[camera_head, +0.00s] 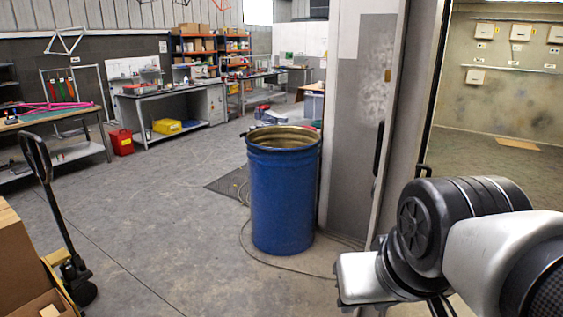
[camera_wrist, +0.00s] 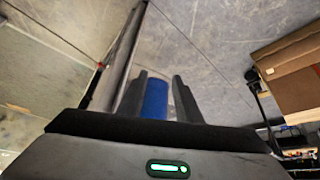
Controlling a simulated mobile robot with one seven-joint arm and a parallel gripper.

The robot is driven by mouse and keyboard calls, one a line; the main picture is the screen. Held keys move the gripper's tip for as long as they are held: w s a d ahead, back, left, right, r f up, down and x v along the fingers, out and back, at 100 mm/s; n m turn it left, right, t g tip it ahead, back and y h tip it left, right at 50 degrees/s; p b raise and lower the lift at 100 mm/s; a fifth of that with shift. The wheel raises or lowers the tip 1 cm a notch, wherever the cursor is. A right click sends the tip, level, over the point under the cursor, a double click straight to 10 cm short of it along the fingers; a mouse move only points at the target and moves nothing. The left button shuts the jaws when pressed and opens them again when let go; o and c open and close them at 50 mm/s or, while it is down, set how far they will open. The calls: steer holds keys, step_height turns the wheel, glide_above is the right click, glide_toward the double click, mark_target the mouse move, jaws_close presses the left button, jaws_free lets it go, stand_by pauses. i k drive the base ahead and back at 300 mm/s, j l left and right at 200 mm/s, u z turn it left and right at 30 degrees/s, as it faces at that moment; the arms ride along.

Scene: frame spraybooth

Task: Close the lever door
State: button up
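The grey door (camera_head: 362,120) of the spray booth stands open at the left side of the booth opening in the head view. A dark upright handle (camera_head: 379,148) is on it, and another dark handle-like part (camera_head: 421,171) shows near its right edge, just above my arm. In the wrist view a long narrow edge (camera_wrist: 122,60), perhaps of the door or frame, runs beside the left finger; I cannot tell whether they touch. My gripper (camera_wrist: 158,84) is open, with nothing held between its two dark fingers. In the head view my arm hides the door's lower right part.
A blue drum (camera_head: 283,195) stands just left of the door, with a cable on the floor around it. A pallet jack (camera_head: 50,205) and cardboard boxes (camera_head: 25,265) are at the left. The floor between is clear. The booth interior (camera_head: 500,100) is at the right.

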mark_target(423, 26)
steer(key=i+j+z, duration=0.1)
steer(key=j+z, duration=0.25)
steer(key=i+j+z, duration=0.1)
steer(key=z, duration=0.25)
steer(key=j+z, duration=0.35)
steer(key=i+j+z, duration=0.1)
steer(key=i+j, duration=0.2)
steer(key=i, duration=0.15)
steer(key=i+j, duration=0.15)
steer(key=i, duration=0.2)
